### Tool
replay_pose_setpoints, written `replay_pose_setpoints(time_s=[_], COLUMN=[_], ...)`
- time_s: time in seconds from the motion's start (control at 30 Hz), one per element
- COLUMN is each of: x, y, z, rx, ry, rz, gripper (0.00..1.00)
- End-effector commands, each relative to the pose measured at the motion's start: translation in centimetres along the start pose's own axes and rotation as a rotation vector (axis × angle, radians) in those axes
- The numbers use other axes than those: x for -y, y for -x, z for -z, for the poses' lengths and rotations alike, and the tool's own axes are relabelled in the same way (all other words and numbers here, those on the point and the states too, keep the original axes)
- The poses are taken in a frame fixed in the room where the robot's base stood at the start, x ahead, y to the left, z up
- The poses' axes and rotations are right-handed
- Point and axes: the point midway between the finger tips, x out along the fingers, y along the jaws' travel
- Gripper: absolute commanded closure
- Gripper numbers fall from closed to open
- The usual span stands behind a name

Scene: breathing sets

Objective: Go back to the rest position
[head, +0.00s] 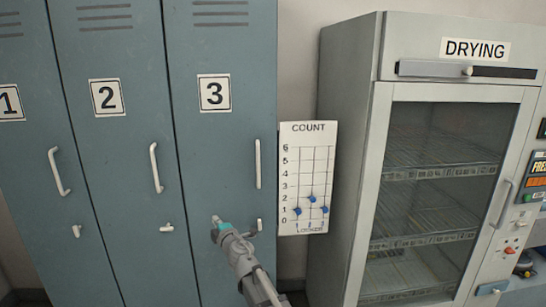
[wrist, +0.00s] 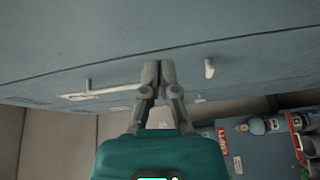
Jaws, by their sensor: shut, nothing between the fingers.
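My gripper (head: 214,219) is in front of the lower part of locker 3 (head: 215,150) in the head view, left of that door's small latch knob (head: 257,226). In the wrist view my gripper (wrist: 158,68) has its grey fingers together, with nothing between them. The blue-grey locker front fills the upper part of that view, with a long pale handle (wrist: 108,89) left of the fingers and a small knob (wrist: 209,68) right of them. Whether the fingertips touch the door cannot be told.
Lockers 1 (head: 25,160) and 2 (head: 115,160) are shut. A COUNT board (head: 306,165) with blue markers hangs right of locker 3. A DRYING cabinet (head: 365,140) with a glass door stands further right. Bottle-like equipment (wrist: 262,126) shows at lower right in the wrist view.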

Motion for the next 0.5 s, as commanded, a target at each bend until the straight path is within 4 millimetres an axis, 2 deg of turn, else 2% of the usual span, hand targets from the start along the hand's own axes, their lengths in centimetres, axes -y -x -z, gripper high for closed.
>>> replay_pose_setpoints(time_s=[0.03, 0.2, 0.37, 0.5], x=[-0.9, -2.0, -1.9, -1.0], y=[1.0, 4.3, 8.5, 12.9], z=[-2.2, -9.7, -15.7, -20.1], rx=[0.071, 0.330, 0.567, 0.769], ry=[-0.044, -0.215, -0.383, -0.535], rz=[-0.008, -0.019, -0.006, 0.027], gripper=[1.00, 1.00, 1.00, 1.00])
